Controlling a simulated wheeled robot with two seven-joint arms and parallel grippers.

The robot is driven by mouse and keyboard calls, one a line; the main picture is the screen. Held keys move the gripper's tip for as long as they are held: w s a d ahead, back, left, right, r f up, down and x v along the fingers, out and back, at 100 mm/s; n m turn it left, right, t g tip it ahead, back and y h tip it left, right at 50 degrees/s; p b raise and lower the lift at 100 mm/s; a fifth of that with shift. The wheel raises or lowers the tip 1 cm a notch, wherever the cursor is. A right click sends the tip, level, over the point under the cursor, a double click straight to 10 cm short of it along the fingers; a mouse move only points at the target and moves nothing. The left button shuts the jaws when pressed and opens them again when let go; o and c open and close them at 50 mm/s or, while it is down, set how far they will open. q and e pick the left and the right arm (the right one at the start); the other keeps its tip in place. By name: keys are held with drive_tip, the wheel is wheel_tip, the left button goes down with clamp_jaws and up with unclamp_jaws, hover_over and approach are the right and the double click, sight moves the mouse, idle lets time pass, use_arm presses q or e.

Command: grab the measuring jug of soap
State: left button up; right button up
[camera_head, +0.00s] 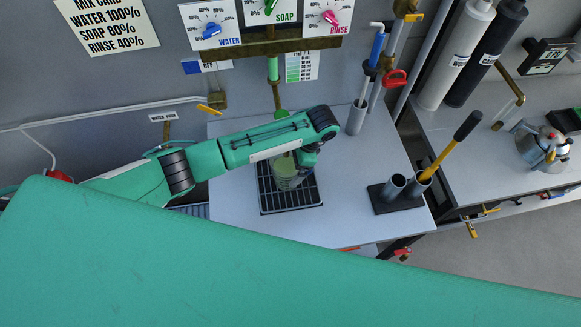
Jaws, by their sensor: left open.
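The measuring jug (285,178) is a clear vessel with a greenish tint. It stands on the black drip grate (292,203) under the green soap spout. My left arm reaches in from the left, and my left gripper (300,166) is at the jug's upper right side. The gripper is open; its fingers are partly hidden by the wrist, and I cannot tell whether they touch the jug. The soap dial (270,8) is on the wall above, with a green pointer. My right gripper is not in view.
A grey holder with tools (356,118) stands behind the jug to the right. A black block with grey cups (398,190) and a yellow-handled tool is at the bench's right. A metal pot (541,148) stands on the far-right counter. The bench front is clear.

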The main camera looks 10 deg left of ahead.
use_arm(q)
drive_tip(key=shift+s+a+f, duration=0.1)
drive_tip(key=shift+a+f, duration=0.1)
drive_tip(key=shift+f, duration=0.4)
drive_tip(key=c, duration=1.5)
drive_tip(key=shift+r, duration=0.1)
